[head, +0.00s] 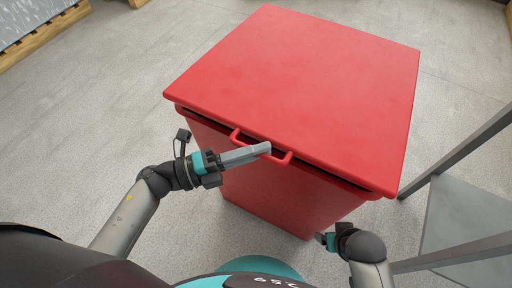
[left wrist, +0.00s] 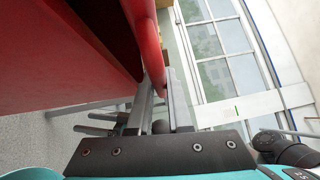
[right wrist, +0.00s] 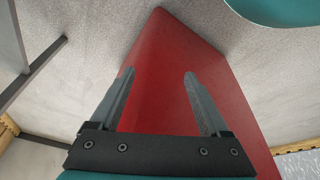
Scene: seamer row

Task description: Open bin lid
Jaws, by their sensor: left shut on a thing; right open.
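A red bin (head: 265,190) stands on the floor in front of me. Its flat red lid (head: 305,75) lies over the top, with a dark gap along the front edge. A red bar handle (head: 283,159) sticks out from the lid's front edge. My left gripper (head: 264,149) is shut on the handle; the left wrist view shows the red bar (left wrist: 150,50) between its fingers (left wrist: 158,100). My right gripper (head: 328,240) is low beside the bin's front right corner. In the right wrist view its fingers (right wrist: 158,85) are apart and empty, with the bin's red wall (right wrist: 165,60) behind them.
A grey metal frame with a panel (head: 465,215) stands close on the right of the bin. A wooden pallet with a load (head: 40,35) is at the far left. The floor (head: 110,120) left of the bin is clear.

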